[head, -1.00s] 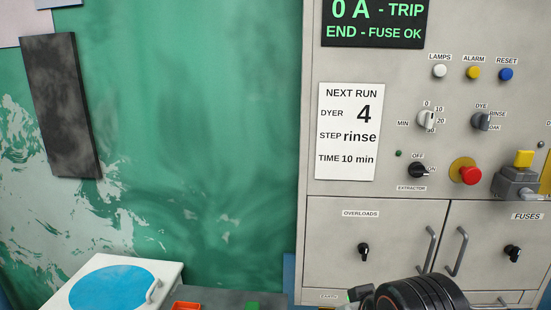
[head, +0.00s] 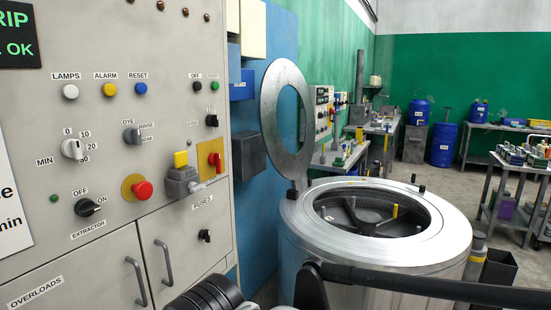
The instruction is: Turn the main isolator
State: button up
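A red handle on a yellow plate (head: 212,160), which looks like the main isolator, is at the right edge of the grey control cabinet (head: 60,130) in the head view. No label on it can be read. A grey box with a yellow block on top (head: 180,182) and a pale lever stands out from the cabinet just left of it and hides part of the plate's lower left. A black ribbed part, probably of my arm, shows at the bottom edge. My gripper's fingers are not in view.
A red mushroom button on a yellow disc (head: 141,190) and a black extractor switch (head: 88,207) are further left. Door handles (head: 164,262) stick out below. A round steel drum machine (head: 380,265) with raised lid (head: 268,110) stands right; a dark bar (head: 430,285) crosses before it.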

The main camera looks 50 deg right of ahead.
aim_at(214, 158)
jog(key=z, duration=1.05)
